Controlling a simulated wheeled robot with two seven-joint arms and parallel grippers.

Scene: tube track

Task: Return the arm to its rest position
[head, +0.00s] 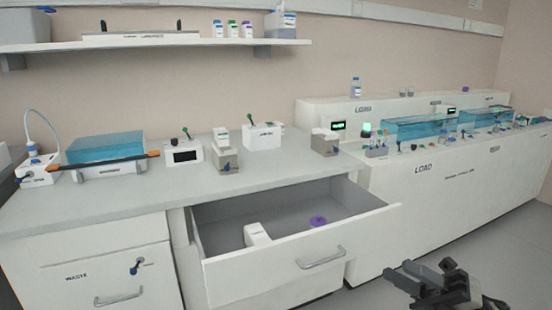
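My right gripper (396,268) is at the lower right, over the floor in front of the white load station. Its dark fingers point left, with a gap between their tips, and nothing shows between them. It is to the right of the open drawer (272,277) and apart from it. My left arm and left gripper are not in view.
The open drawer juts out under the bench (130,195) and holds a white box (257,234) and a purple item (318,221). Small devices and a blue-lidded box (105,147) stand on the bench. The load station (440,195) lines the right. Grey floor (520,250) is clear at right.

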